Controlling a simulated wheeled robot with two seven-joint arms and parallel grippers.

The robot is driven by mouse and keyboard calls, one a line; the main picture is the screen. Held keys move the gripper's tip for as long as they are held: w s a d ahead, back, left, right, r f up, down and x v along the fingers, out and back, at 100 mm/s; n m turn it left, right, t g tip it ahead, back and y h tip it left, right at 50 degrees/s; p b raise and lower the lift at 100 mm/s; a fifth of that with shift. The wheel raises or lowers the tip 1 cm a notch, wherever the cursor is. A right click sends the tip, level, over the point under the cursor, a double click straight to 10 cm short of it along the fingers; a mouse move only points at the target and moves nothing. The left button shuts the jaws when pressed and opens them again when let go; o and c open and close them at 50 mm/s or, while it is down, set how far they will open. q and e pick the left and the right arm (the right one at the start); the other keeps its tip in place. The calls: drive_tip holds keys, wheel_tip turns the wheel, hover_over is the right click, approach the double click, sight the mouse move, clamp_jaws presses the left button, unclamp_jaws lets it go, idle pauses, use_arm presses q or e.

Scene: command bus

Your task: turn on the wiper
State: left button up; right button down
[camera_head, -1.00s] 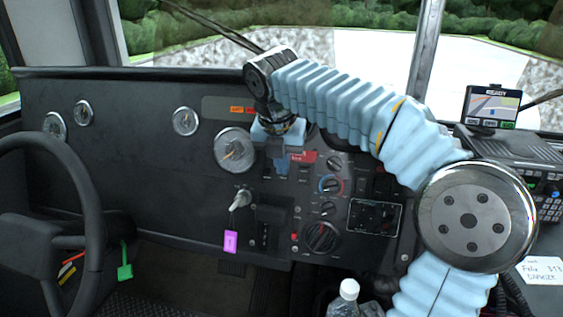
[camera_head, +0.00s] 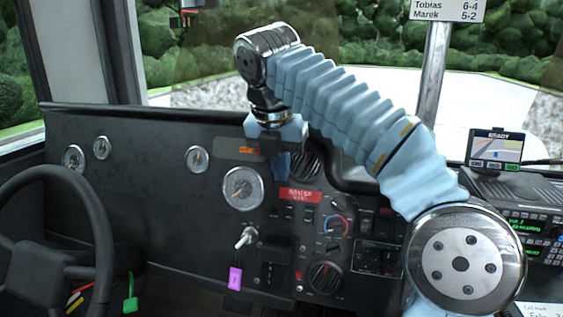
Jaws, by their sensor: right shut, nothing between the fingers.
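The dashboard (camera_head: 140,200) carries a row of small black rocker switches (camera_head: 290,213) below a red label (camera_head: 300,195). I cannot read which one is the wiper switch. A thin dark wiper arm (camera_head: 540,162) shows low on the right windscreen. My right gripper (camera_head: 280,176) is shut and empty, pointing down in front of the panel, above the switch row and left of the red label. It hides a little of the panel behind it. My left gripper is not in view.
A toggle lever (camera_head: 246,237) and a pink tag (camera_head: 235,278) are below the large gauge (camera_head: 243,188). Knobs (camera_head: 326,277) sit to the right. The steering wheel (camera_head: 95,225) is at left, and a navigation screen (camera_head: 497,150) at right.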

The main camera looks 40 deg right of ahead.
sight(286, 209)
drive_tip(key=shift+s+r, duration=0.1)
drive_tip(key=shift+r, duration=0.35)
drive_tip(key=shift+s+a+f+g+y, duration=0.1)
drive_tip(key=shift+a+f+g+y, duration=0.15)
drive_tip(key=shift+f+g+y, duration=0.4)
drive_tip(key=w+d+f, duration=0.1)
drive_tip(key=f, duration=0.2)
drive_tip(key=w+d+f+b, duration=0.1)
drive_tip(key=f, duration=0.3)
drive_tip(key=d+f+b, duration=0.1)
drive_tip(key=f, duration=0.3)
drive_tip(key=shift+w+d+f, duration=0.1)
drive_tip(key=shift+w+d, duration=0.15)
drive_tip(key=shift+w, duration=0.15)
drive_tip(key=shift+w+d+f, duration=0.2)
drive_tip(key=shift+w+d, duration=0.1)
drive_tip(key=shift+d, duration=0.05)
